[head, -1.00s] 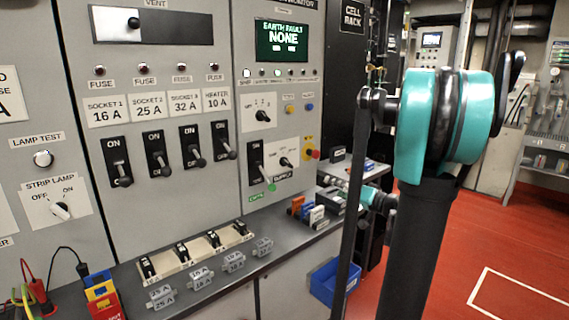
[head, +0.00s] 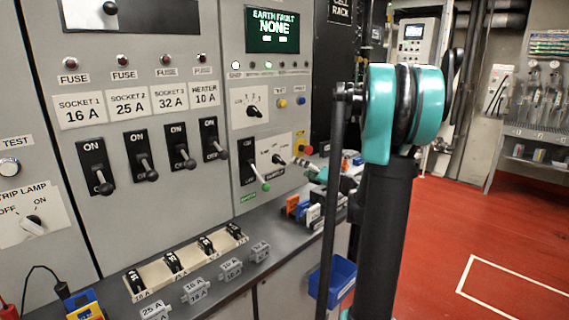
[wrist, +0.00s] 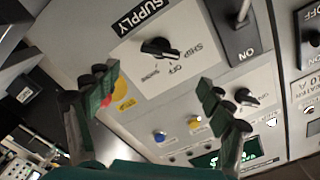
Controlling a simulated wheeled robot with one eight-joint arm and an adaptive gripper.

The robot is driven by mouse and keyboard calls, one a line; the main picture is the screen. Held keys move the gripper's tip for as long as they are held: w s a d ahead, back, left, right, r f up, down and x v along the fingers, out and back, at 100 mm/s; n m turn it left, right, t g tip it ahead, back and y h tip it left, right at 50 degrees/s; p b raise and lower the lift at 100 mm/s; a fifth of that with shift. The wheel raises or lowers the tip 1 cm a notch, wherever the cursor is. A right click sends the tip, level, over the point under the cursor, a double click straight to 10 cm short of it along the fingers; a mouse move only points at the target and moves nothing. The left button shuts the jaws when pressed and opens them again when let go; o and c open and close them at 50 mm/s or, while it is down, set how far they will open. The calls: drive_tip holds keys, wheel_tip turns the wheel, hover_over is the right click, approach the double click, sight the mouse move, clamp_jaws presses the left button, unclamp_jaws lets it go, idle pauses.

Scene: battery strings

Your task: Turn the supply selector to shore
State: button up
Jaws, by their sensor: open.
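The supply selector is a black rotary knob (wrist: 160,47) on a white plate under a black SUPPLY label. In the wrist view its pointer end faces right, toward the SHIP and OFF labels; SHORE is lettered below it. In the head view my gripper (head: 302,163) is just right of the selector, partly hidden by my arm.
A red emergency button (head: 306,149) on yellow is close right. Blue and yellow buttons and another rotary knob (head: 253,111) are above. The bench (head: 215,285) below holds fuse blocks.

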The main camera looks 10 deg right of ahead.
sight(282, 161)
drive_tip(key=x, duration=0.9)
drive_tip(key=c, duration=1.2)
drive_tip(key=shift+o, duration=0.2)
